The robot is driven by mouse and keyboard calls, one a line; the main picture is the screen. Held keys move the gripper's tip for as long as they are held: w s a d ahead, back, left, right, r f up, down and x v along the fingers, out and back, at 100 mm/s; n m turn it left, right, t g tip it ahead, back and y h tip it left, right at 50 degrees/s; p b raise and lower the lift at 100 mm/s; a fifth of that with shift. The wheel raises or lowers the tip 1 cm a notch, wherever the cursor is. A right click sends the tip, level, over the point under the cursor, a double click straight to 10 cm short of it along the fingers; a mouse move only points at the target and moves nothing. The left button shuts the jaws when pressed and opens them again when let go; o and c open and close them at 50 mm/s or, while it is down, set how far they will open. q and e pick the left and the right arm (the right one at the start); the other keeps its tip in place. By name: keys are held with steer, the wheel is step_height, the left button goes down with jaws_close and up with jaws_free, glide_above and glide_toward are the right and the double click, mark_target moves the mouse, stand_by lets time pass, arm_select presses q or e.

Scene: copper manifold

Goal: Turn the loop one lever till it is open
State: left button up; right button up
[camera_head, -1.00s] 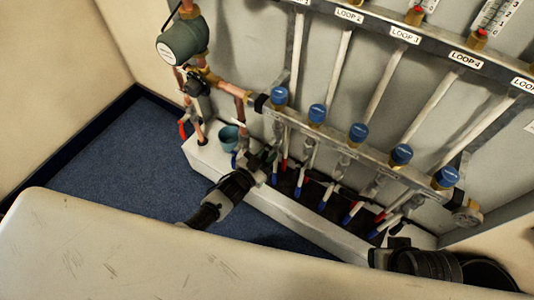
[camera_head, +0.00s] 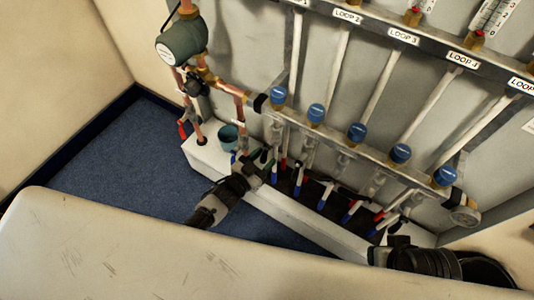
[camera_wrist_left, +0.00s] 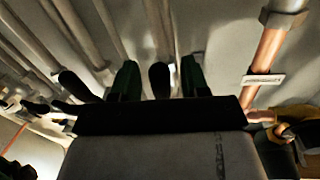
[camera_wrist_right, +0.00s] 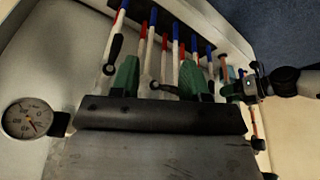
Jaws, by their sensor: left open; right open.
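The manifold's lower bar (camera_head: 335,140) carries several blue-capped valves, with levers below them. The leftmost blue cap (camera_head: 278,95) sits in line with the pipe at the left end, below the partly cut-off first label. My left gripper (camera_head: 266,155) is just below that cap, open. In the left wrist view a dark lever (camera_wrist_left: 160,80) shows between its green fingertips, with a gap on each side. Contact cannot be told. My right gripper (camera_head: 398,242) is at the lower right, and its green fingers (camera_wrist_right: 158,82) are apart in the right wrist view.
A copper pipe (camera_wrist_left: 268,55) runs close to the right of my left gripper. A pump (camera_head: 182,40) and a teal cup (camera_head: 229,138) are at the left. A dial gauge (camera_wrist_right: 30,118) is near my right gripper. Blue floor (camera_head: 110,160) is clear at the left.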

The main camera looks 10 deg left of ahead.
arm_select(q)
steer(key=v, duration=0.4)
steer(key=shift+r+p, duration=0.1)
steer(key=shift+p, duration=0.3)
glide_toward(261, 161)
steer(key=shift+p+x, duration=0.35)
steer(key=shift+x, duration=0.6)
arm_select(e)
steer(key=x, duration=0.3)
steer(key=shift+w+f, duration=0.15)
